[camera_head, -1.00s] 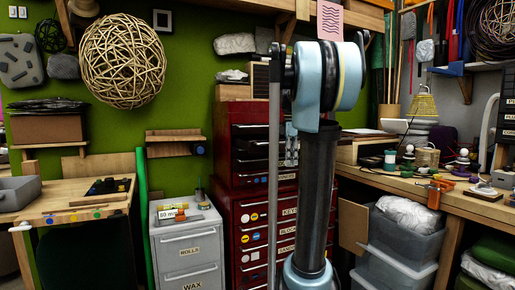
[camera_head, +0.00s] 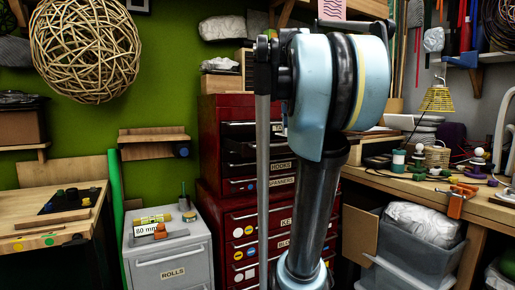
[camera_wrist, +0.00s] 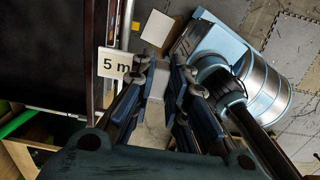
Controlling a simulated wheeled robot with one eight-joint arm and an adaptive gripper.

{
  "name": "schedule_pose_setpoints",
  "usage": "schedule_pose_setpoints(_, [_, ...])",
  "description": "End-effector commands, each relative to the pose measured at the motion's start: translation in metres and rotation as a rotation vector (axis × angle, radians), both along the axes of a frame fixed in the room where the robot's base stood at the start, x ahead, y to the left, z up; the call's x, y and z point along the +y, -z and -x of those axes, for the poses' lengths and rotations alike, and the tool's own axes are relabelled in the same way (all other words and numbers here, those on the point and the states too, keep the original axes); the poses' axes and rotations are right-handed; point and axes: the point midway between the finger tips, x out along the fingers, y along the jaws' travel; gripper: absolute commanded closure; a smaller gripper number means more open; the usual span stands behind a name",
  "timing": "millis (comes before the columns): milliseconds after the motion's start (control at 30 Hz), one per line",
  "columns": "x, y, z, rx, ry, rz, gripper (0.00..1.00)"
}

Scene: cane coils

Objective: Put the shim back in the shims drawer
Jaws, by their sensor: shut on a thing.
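The shim is held beside a dark panel (camera_wrist: 45,50) with a reddish edge; I cannot tell if that is a drawer. In the head view the red drawer cabinet (camera_head: 208,165) stands behind my arm. Its readable labels include hooks and spanners, and its upper drawer area looks dark, perhaps pulled out. No shims label can be read. My gripper is not clear in the head view.
A cluttered workbench (camera_head: 430,186) and clear bins (camera_head: 416,238) are at right. A wooden table (camera_head: 40,212) is at left.

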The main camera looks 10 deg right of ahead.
Motion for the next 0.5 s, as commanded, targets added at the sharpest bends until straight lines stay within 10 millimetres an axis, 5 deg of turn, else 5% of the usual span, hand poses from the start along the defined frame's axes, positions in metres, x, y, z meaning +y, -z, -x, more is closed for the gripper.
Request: schedule_pose_setpoints(500, [0.029,0.000,-0.082,0.000,-0.008,0.000,1.00])
